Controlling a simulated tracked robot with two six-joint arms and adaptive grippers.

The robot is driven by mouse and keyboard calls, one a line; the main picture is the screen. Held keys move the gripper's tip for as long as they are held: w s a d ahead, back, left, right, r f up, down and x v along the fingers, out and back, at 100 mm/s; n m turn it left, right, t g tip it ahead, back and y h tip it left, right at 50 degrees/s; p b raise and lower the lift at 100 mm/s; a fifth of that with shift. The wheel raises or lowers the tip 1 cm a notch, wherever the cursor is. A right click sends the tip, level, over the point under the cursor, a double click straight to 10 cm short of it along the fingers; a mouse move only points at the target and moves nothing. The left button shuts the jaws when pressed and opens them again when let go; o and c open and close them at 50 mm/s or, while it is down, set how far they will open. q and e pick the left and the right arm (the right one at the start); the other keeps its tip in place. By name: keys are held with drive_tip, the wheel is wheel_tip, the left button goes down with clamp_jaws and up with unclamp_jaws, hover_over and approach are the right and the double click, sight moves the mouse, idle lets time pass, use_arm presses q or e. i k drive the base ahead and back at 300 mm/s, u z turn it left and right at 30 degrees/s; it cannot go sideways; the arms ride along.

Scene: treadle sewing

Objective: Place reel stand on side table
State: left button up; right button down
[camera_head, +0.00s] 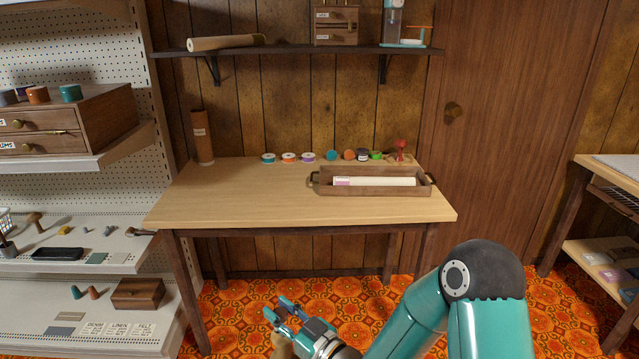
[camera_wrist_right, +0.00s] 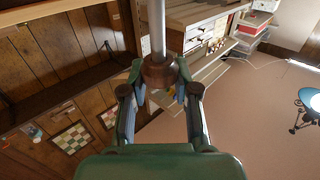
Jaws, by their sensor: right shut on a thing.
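My right gripper (camera_head: 279,308) is low in front of the table, over the orange patterned floor. In the wrist view, the right gripper (camera_wrist_right: 160,88) is shut on the reel stand (camera_wrist_right: 159,73), with its fingers on either side of a brown wooden part. A grey metal rod rises from that part out of the top of the view. The rest of the stand is hidden or out of frame. A wooden table (camera_head: 240,208) with a pale top, which may be the side table, stands beyond the gripper. My left gripper is not in view.
On the table, a wooden tray (camera_head: 375,188) holding a white roll sits at the right, several small spools (camera_head: 288,158) line the back, and a brown tube (camera_head: 201,138) stands back left. The front left is clear. Pegboard shelves (camera_head: 90,160) stand left; another table (camera_head: 600,170) stands right.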

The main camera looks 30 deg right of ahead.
sight(238, 165)
drive_tip(key=i, duration=1)
drive_tip(key=z, duration=0.05)
